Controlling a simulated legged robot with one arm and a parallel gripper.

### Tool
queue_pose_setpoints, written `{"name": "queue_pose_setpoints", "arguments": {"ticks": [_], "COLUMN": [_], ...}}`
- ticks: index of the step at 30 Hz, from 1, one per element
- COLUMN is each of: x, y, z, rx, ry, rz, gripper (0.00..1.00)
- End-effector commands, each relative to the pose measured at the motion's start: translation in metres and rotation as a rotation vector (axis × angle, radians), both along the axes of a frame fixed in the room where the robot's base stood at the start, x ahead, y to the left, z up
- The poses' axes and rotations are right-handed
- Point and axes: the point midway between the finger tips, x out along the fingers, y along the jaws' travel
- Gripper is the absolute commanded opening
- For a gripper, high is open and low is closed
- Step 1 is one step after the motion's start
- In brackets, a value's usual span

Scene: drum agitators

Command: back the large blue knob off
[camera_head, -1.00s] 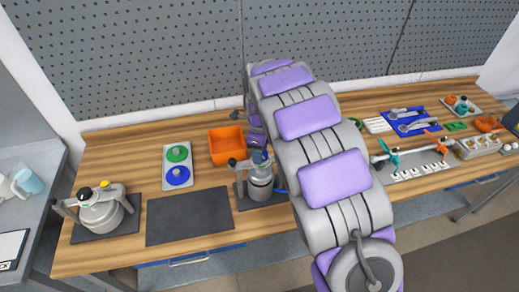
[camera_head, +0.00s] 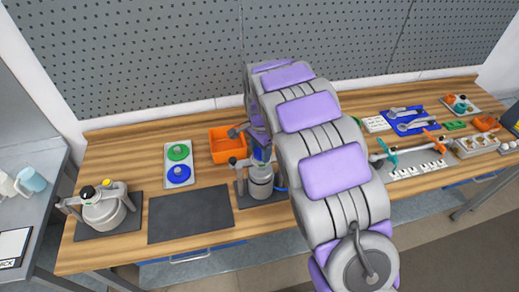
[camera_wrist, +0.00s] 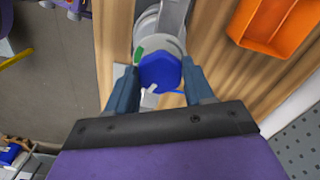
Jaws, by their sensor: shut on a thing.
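The large blue knob (camera_wrist: 160,72) sits on top of a grey drum agitator (camera_wrist: 172,42) in the wrist view. My gripper (camera_wrist: 160,66) has one finger on each side of the knob and is shut on it. A small green mark and a pale pointed part show beside the knob. In the head view the grey drum (camera_head: 261,181) stands on a dark mat near the middle of the bench. There the blue knob (camera_head: 262,155) is mostly hidden by my wrist and arm.
An orange bin (camera_head: 226,146) stands behind and left of the drum. A pale board holds a green disc (camera_head: 177,152) and a blue disc (camera_head: 179,174). A bare dark mat (camera_head: 190,213) lies left of the drum. Another grey drum (camera_head: 104,210) stands farther left.

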Motion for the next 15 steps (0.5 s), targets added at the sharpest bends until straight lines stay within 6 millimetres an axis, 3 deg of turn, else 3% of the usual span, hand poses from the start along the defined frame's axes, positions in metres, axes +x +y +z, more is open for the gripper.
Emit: {"name": "queue_pose_setpoints", "arguments": {"ticks": [15], "x": [0.0006], "y": [-0.0003], "z": [-0.0016], "rx": [-0.001], "ry": [0.001], "rz": [0.490], "gripper": [0.22]}}
